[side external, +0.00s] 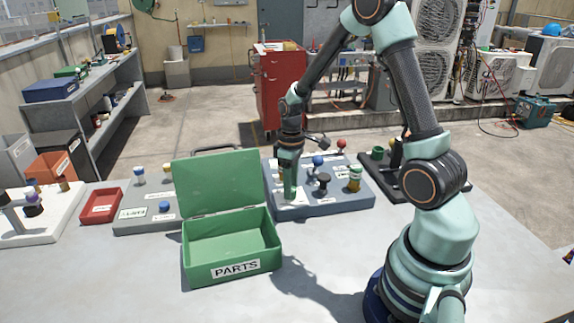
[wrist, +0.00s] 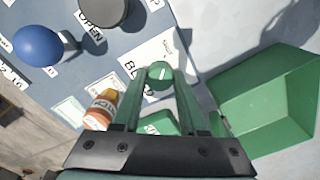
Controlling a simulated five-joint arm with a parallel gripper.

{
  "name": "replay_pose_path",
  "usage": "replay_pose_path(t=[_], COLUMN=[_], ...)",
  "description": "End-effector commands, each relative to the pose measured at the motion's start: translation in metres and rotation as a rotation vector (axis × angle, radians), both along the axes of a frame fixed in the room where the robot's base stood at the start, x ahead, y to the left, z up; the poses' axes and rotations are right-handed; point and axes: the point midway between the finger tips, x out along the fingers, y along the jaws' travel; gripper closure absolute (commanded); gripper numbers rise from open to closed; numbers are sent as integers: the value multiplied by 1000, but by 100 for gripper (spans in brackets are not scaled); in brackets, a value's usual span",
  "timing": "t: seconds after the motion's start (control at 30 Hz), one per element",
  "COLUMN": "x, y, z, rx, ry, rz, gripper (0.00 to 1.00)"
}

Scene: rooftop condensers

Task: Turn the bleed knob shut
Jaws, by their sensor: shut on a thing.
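The bleed knob (wrist: 160,74) is a round green cap with a white line across its top, seen in the wrist view beside a partly covered label beginning "BL". My gripper (side external: 288,195) points down at the left part of the blue-grey panel (side external: 340,198). Its two green fingers are shut on the knob, one on each side. In the side external view the fingers hide the knob.
An orange-and-white piece (wrist: 102,108) sits near the fingers. An open green PARTS box (side external: 232,267) stands close by.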

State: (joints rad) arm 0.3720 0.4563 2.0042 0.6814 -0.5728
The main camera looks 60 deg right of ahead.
Motion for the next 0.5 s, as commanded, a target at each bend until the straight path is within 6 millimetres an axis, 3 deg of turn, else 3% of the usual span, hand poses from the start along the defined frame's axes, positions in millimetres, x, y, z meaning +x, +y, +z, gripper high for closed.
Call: replay_pose_path(t=[0.43,0.47,0.5], x=[1,1,1], y=[0,0,0], z=[1,1,1], rx=[-1,-2,-1], ry=[-2,-2,-2], rz=[12,12,12], gripper=[100,51,35])
